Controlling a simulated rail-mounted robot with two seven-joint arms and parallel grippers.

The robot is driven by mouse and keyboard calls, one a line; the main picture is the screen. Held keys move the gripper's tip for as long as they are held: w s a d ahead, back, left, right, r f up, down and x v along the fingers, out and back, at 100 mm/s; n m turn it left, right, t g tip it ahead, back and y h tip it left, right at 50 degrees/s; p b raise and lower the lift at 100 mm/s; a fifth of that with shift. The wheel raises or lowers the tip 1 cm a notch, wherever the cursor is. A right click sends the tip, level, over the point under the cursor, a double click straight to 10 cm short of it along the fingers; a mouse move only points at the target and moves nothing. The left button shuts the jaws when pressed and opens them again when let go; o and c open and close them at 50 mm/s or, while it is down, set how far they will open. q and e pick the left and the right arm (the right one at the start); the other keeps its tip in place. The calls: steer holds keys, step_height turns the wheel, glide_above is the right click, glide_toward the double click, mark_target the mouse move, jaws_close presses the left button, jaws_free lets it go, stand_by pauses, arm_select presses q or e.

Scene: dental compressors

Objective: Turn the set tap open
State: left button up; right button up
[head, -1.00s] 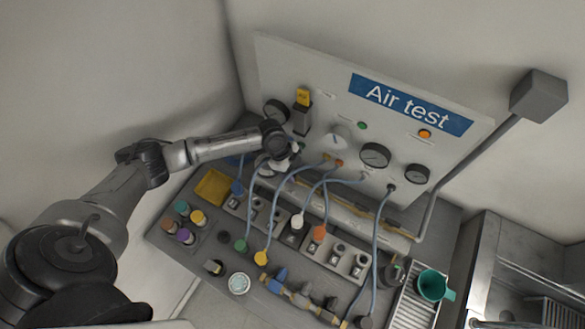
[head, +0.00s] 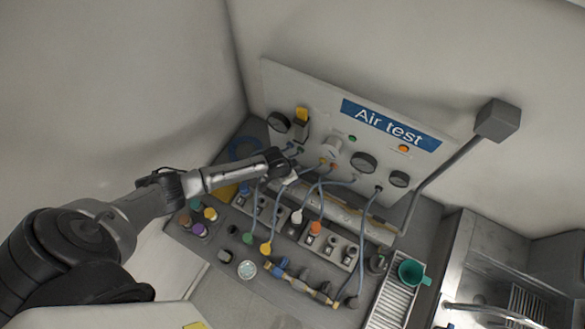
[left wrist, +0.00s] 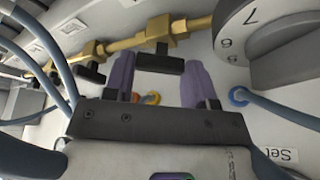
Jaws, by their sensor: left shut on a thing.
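In the left wrist view my left gripper (left wrist: 160,82) has purple fingers on both sides of a black tap handle (left wrist: 158,64). The handle sits on a brass pipe fitting (left wrist: 157,30), and the fingers are closed on it. A label reading "Set" (left wrist: 280,155) shows upside down at the lower right. In the head view my left gripper (head: 290,174) is at the foot of the test panel (head: 290,85), and it hides the tap there. My right gripper is in neither view.
A grey numbered dial (left wrist: 275,45) is close to the right of the fingers. Blue hoses (head: 325,205) run from the panel to the bench close by. A green cup (head: 411,272) stands on a rack at the right. Another black tap handle (left wrist: 91,72) is to the left.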

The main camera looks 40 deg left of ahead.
arm_select(q)
steer(key=n+p, duration=0.1)
steer(key=n+y+p, duration=0.1)
steer(key=n, duration=0.1)
steer(key=n+p, duration=0.1)
steer(key=p, duration=0.1)
steer(key=shift+d+r+y, duration=0.2)
steer(key=shift+d+y, duration=0.05)
steer(key=shift+y, duration=0.05)
steer(key=shift+f+n+y+p, duration=0.15)
steer(key=shift+n+y+p, duration=0.45)
steer(key=shift+n, duration=1)
steer(key=shift+p, duration=0.3)
steer(key=o, duration=0.9)
steer(key=shift+o, duration=0.2)
